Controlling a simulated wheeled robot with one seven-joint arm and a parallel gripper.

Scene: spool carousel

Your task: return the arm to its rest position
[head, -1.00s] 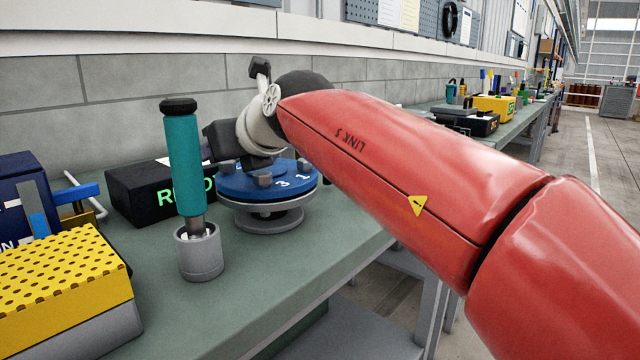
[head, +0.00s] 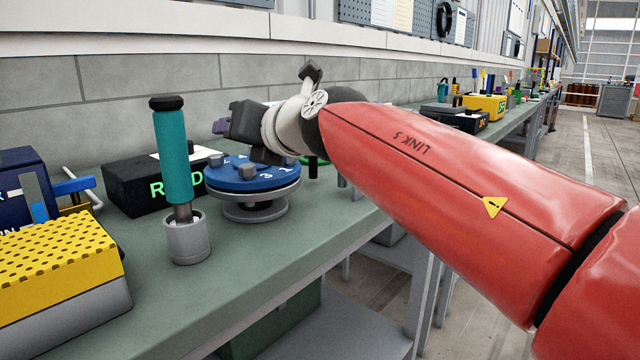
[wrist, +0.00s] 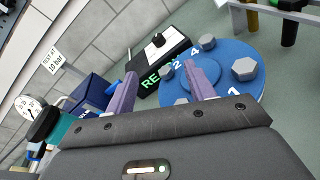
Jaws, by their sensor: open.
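My red arm (head: 440,180) reaches in from the right in the head view, and my gripper (head: 222,126) is at its end, above the back of the blue carousel disc (head: 268,180). In the wrist view my gripper (wrist: 163,85) shows two purple fingers, apart with nothing between them. The blue disc (wrist: 240,88) with its grey hex bolts and white numbers lies beyond the right finger. Part of the disc is hidden by the finger and the gripper body.
A teal-handled tool (head: 173,160) stands upright in a grey cup (head: 187,240). A black box with green lettering (head: 135,187) sits behind it. A yellow perforated block (head: 55,250) is at the left. The bench front (head: 270,265) is clear.

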